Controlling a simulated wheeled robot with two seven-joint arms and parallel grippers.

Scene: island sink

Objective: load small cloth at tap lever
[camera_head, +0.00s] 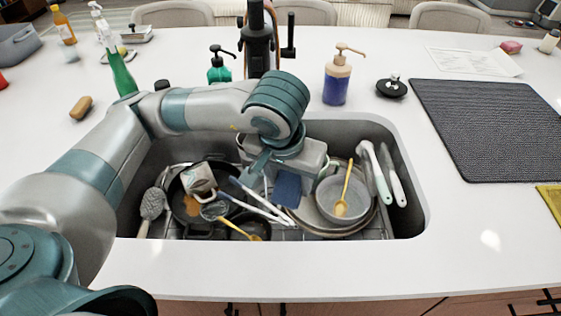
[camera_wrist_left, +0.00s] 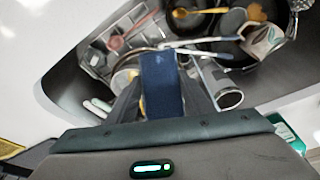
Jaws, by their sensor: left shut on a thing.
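The small cloth (camera_head: 287,189) is dark blue and hangs over the sink. It also shows in the left wrist view (camera_wrist_left: 161,82), between the two fingers. My left gripper (camera_head: 283,172) points down into the sink and is shut on the cloth; it also shows in the left wrist view (camera_wrist_left: 162,102). The black tap (camera_head: 259,42) stands behind the sink, with its upright lever (camera_head: 290,36) on its right side. The gripper is in front of the tap and well below the lever. My forearm hides the tap's base. My right gripper is not in view.
The sink (camera_head: 408,205) holds a pan (camera_head: 180,205), plates, a bowl (camera_head: 330,200), a mug (camera_head: 198,178) and utensils. A green soap bottle (camera_head: 219,70) and a blue-amber pump bottle (camera_head: 337,82) flank the tap. A dark mat (camera_head: 490,120) lies at right.

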